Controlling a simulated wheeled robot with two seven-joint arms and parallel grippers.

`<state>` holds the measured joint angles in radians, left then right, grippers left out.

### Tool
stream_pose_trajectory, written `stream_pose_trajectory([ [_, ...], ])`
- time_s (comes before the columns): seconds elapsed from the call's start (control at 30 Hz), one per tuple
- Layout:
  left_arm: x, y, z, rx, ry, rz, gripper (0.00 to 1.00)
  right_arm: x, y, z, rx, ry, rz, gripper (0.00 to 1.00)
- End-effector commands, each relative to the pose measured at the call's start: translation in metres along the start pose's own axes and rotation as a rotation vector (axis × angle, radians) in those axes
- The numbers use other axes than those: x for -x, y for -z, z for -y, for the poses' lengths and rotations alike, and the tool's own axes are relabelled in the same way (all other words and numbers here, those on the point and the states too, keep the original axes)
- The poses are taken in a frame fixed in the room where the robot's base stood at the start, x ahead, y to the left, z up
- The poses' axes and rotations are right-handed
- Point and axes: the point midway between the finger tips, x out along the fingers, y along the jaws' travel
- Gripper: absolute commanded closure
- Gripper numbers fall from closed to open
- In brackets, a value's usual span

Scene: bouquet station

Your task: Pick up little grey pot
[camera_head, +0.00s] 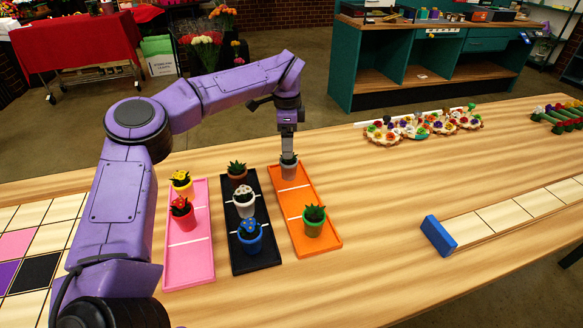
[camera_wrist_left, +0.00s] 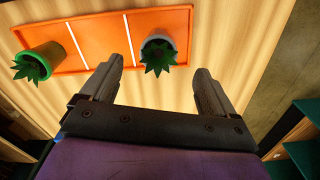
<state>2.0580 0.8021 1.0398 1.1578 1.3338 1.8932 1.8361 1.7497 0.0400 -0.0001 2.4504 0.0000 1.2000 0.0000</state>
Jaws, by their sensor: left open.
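The little grey pot (camera_head: 289,171) stands at the far end of the orange tray (camera_head: 295,195) with a spiky green plant in it. My left gripper (camera_head: 288,150) points down directly over it in the head view and covers part of the plant. In the wrist view, the grey pot (camera_wrist_left: 172,40) and its plant lie between the lines of the two spread fingers (camera_wrist_left: 159,68). The fingers are apart with nothing visibly held. Whether the tips are level with the pot is hard to tell. My right gripper is not in view.
A green pot (camera_head: 314,227) stands at the near end of the orange tray. Several potted plants stand on the black tray (camera_head: 265,262) and pink tray (camera_head: 176,270) to the left. A blue block (camera_head: 438,235) lies right; the table between is clear.

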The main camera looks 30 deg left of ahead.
Motion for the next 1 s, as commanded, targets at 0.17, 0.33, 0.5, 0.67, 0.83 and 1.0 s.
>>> stream_pose_trajectory([
  [0.17,-0.019,0.001,-0.001,-0.001,-0.003,0.001,0.11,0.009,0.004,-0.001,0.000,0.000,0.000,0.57],
  [0.33,-0.050,0.005,-0.003,-0.002,-0.003,0.001,0.11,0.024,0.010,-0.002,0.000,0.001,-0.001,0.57],
  [0.5,-0.066,0.006,-0.002,-0.003,0.000,0.000,0.11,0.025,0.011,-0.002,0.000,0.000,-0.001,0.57],
  [0.67,-0.067,0.006,-0.002,-0.003,0.001,-0.001,0.11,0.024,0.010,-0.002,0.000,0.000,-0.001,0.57],
  [0.83,-0.066,0.006,-0.002,-0.003,0.001,-0.001,0.63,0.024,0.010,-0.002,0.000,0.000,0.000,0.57],
  [1.0,-0.065,0.006,-0.002,-0.003,0.002,-0.002,0.86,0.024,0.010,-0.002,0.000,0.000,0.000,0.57],
])
